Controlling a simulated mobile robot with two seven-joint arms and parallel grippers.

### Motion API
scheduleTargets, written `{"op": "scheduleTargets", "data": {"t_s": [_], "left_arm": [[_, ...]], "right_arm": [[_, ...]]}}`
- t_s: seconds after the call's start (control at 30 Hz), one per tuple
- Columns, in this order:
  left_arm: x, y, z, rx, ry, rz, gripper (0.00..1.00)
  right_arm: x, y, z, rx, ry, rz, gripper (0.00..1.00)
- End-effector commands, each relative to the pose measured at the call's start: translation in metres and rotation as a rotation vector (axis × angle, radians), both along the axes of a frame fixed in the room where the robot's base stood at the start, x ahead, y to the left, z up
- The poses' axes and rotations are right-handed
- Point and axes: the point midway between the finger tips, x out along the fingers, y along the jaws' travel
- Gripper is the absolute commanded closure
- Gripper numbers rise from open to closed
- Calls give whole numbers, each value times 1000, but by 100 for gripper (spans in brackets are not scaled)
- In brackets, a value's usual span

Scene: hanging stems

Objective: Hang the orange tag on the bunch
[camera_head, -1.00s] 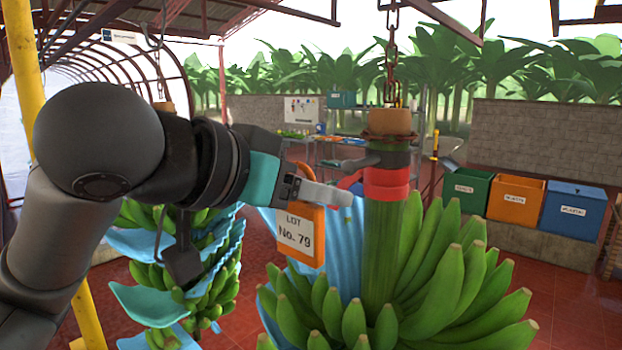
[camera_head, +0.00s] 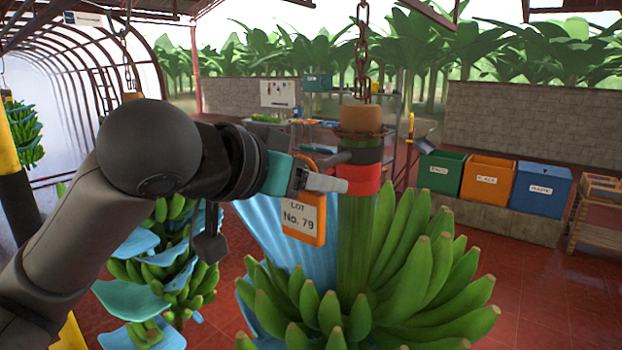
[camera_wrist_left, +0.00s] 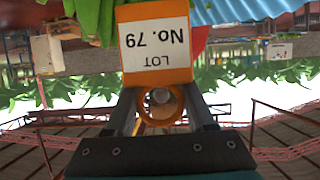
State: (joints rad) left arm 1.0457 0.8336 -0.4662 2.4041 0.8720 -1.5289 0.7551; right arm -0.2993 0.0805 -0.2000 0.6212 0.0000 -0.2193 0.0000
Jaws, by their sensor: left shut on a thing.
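The orange tag (camera_head: 304,216), with a white label reading LOT No. 79, hangs upright from my left gripper (camera_head: 328,183), which is shut on its upper part. In the left wrist view the tag (camera_wrist_left: 156,42) appears upside down, its orange ring between the fingers. A small round grey end shows inside the ring; I cannot tell whether it passes through. The bunch (camera_head: 420,270) of green bananas hangs by its stem (camera_head: 354,240). A dark collar with a peg (camera_head: 335,158) pointing left sits above a red band (camera_head: 366,180) on the stem. My right gripper is not in view.
The bunch hangs from a chain (camera_head: 363,50). Blue sheeting (camera_head: 275,245) is beside its stem. Another bunch with blue sheets (camera_head: 140,245) hangs at left, below my arm. Green, orange (camera_head: 487,182) and blue bins stand at back right. The red floor at right is open.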

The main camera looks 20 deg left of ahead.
Motion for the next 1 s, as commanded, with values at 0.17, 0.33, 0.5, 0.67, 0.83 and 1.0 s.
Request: {"op": "scheduleTargets", "data": {"t_s": [0.17,0.33,0.5,0.67,0.83,1.0], "left_arm": [[2,0,1,0,1,0,100],[2,-1,0,1,1,1,100],[2,-1,0,0,1,0,100],[5,-1,0,0,1,1,100],[8,-3,0,0,2,0,100],[11,-4,0,-1,1,0,100]], "right_arm": [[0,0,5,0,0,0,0],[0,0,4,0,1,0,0],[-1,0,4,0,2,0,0],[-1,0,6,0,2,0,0],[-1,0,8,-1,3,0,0],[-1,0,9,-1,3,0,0]]}}
